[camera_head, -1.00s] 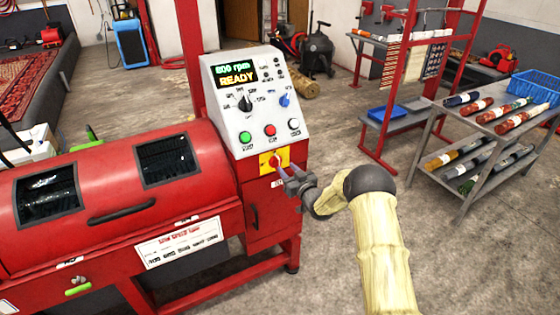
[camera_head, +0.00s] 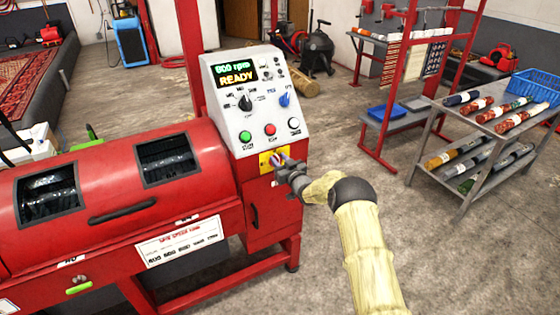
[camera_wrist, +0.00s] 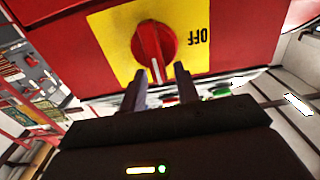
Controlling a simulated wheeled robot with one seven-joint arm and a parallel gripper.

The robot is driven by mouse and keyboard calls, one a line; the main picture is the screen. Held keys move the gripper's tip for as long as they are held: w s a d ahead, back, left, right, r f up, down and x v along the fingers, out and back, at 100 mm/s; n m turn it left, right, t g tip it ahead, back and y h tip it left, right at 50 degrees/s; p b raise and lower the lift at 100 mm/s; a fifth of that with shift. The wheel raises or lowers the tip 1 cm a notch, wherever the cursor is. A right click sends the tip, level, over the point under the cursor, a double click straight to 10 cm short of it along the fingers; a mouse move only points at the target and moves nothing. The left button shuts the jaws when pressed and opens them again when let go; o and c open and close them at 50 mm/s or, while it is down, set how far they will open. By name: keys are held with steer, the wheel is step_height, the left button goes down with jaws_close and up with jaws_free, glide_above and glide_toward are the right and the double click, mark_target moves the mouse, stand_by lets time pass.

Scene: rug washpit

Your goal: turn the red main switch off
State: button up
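The red main switch (camera_wrist: 152,42) is a round knob with a raised handle and a white line, on a yellow plate (camera_wrist: 112,30) marked OFF. In the wrist view its handle points down toward my gripper, and the OFF lettering is upside down to the right. My gripper (camera_wrist: 161,74) is open, with one finger on each side of the handle's lower end and gaps visible; I cannot tell whether either touches. In the head view the yellow plate (camera_head: 265,168) sits low on the control box, and my gripper (camera_head: 280,162) partly hides the switch.
The control panel (camera_head: 236,118) above has a lit display (camera_head: 236,73) reading READY, a black and a blue selector, and green, red and white buttons. The red machine drum (camera_head: 110,185) lies left. A grey shelf cart (camera_head: 470,135) stands right, with open floor between.

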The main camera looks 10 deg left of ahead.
jaws_close()
